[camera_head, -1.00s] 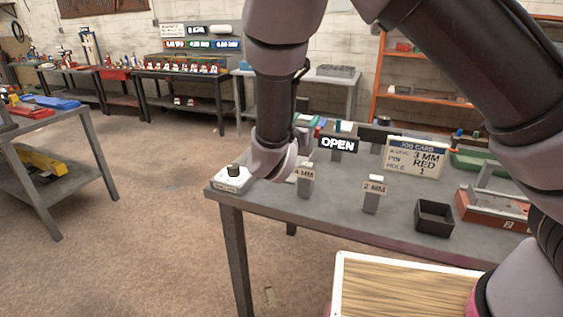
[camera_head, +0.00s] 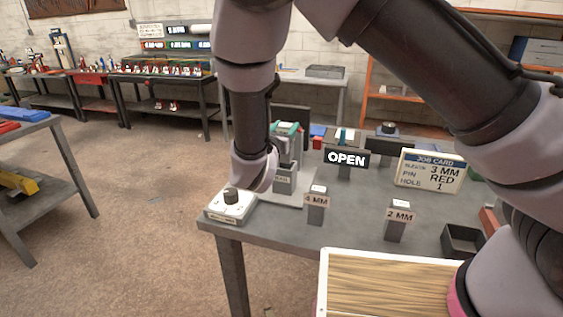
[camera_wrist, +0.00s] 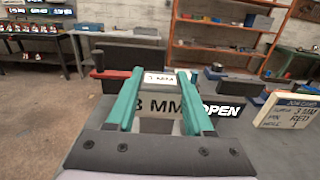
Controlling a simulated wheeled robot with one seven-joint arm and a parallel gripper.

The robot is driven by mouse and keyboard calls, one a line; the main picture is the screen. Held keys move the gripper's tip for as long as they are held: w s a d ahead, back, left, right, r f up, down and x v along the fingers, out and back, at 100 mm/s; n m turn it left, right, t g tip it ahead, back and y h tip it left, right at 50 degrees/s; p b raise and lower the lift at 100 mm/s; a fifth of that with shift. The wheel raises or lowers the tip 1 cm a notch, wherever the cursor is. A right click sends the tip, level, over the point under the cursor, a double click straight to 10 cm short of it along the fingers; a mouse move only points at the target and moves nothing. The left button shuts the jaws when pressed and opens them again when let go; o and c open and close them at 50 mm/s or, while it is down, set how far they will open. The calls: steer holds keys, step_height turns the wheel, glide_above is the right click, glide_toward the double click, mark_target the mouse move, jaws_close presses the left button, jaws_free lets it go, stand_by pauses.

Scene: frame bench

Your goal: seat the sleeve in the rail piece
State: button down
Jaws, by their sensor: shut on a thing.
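In the wrist view my gripper (camera_wrist: 161,82) has teal fingers, shut on a small piece with a white 3 MM top label (camera_wrist: 160,78), which looks like the sleeve. In the head view my gripper (camera_head: 285,130) is above a grey stand (camera_head: 285,180), partly behind my forearm; the held piece cannot be made out there. The job card (camera_head: 431,171) reads 3 MM, pin RED, hole 1. I cannot identify the rail piece for sure; a red part (camera_head: 489,220) at the right is mostly hidden.
4 MM (camera_head: 316,203) and 2 MM (camera_head: 399,222) stands are on the bench near its front. An OPEN sign (camera_head: 346,159) stands behind them. A white box with a black knob (camera_head: 231,207) is at the front left corner. A black bin (camera_head: 462,241) is at the right.

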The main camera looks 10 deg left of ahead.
step_height(320, 180, down, 7)
steer(key=shift+f, duration=0.15)
steer(key=shift+f, duration=0.1)
stand_by(0.3)
steer(key=shift+c, duration=1.4)
jaws_free()
